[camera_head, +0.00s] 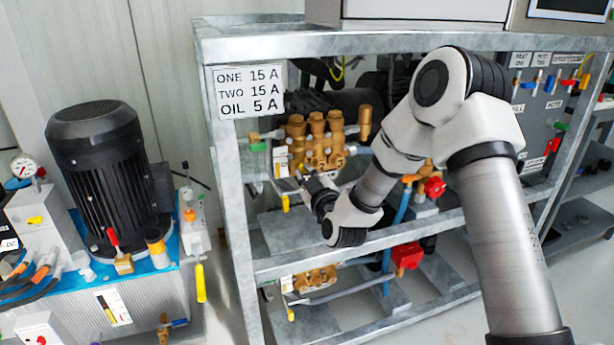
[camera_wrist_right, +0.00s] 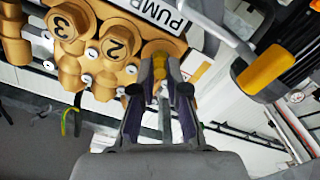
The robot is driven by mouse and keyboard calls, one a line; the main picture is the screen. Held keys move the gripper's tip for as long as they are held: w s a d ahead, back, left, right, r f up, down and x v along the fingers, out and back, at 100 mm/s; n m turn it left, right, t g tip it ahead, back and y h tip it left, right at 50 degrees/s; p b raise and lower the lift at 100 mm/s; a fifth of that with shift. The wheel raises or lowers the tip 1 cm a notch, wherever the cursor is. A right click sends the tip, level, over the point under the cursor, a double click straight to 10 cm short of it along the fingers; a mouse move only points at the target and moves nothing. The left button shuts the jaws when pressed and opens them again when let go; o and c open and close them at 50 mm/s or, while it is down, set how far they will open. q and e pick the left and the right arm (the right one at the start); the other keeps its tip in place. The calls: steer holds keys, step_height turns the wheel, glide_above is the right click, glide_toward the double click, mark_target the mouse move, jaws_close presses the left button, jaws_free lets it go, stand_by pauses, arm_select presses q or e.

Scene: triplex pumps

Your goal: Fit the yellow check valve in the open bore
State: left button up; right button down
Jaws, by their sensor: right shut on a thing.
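The brass pump (camera_head: 317,143) sits on the upper level of the grey rack in the head view. In the right wrist view its block (camera_wrist_right: 85,45) has round caps marked 3 (camera_wrist_right: 62,23) and 2 (camera_wrist_right: 116,42). My right gripper (camera_wrist_right: 160,90) is shut on the yellow check valve (camera_wrist_right: 160,68), with the valve between its fingertips. The valve lies over the brass position beside cap 2; I cannot tell whether it is inside the bore or in front of it. In the head view my right gripper (camera_head: 312,182) is just below the pump. My left gripper is out of view.
A PUMP label (camera_wrist_right: 165,14) is beside the caps. A yellow-ended handle (camera_wrist_right: 262,72) is to the right in the wrist view. The rack's front rail (camera_head: 350,243) runs below my gripper. A black motor (camera_head: 105,165) stands on a blue-topped unit at left.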

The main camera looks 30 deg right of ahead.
steer(key=shift+x, duration=0.75)
stand_by(0.4)
steer(key=c, duration=1.1)
jaws_free()
